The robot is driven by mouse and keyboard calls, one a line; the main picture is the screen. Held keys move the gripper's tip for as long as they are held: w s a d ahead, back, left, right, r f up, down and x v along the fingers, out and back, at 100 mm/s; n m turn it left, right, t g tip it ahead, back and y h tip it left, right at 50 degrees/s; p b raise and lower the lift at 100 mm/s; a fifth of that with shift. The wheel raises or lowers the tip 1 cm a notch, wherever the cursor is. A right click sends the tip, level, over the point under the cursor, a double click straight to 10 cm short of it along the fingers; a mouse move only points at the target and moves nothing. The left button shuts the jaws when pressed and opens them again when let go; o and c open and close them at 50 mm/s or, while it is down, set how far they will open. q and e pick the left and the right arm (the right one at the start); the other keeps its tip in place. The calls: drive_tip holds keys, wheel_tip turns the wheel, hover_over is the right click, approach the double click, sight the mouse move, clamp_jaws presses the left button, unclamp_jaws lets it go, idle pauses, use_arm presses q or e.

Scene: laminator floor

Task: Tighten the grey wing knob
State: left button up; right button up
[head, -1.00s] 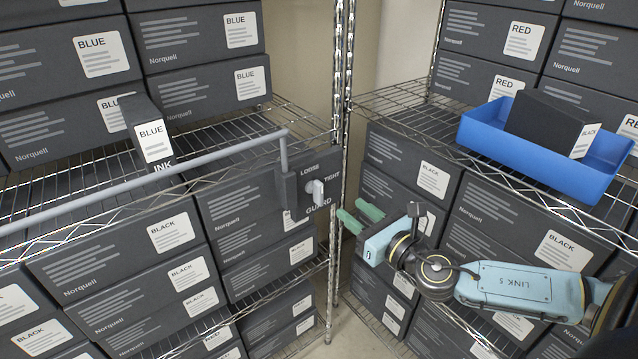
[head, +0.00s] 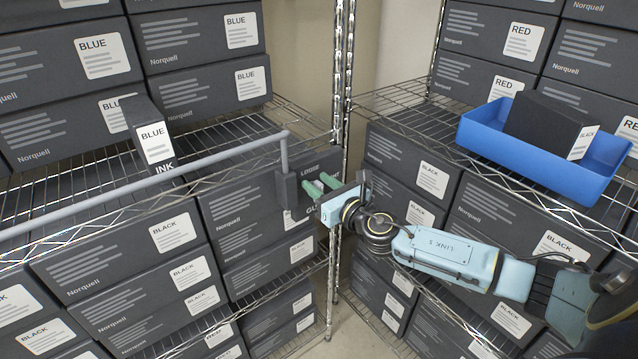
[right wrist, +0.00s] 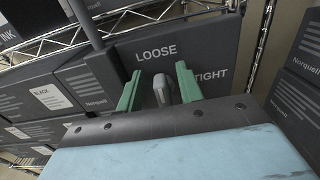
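The grey wing knob (right wrist: 161,90) sits on a dark guard panel (right wrist: 190,50) marked LOOSE above it and TIGHT to its right. In the head view the knob is mostly hidden behind my fingers. My right gripper (head: 318,190) is at the panel, with its green fingers pointing at it. In the right wrist view the fingers (right wrist: 158,88) stand open on either side of the knob, with gaps visible. Which mark the wing points to is hard to tell. My left gripper is not in view.
A grey bar (head: 140,178) runs from the left to a dark block beside the panel. Wire shelves with dark boxes stand on both sides. A blue tray (head: 540,160) holding a black box is on the right shelf.

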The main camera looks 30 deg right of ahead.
drive_tip(key=shift+w, duration=0.2)
clamp_jaws()
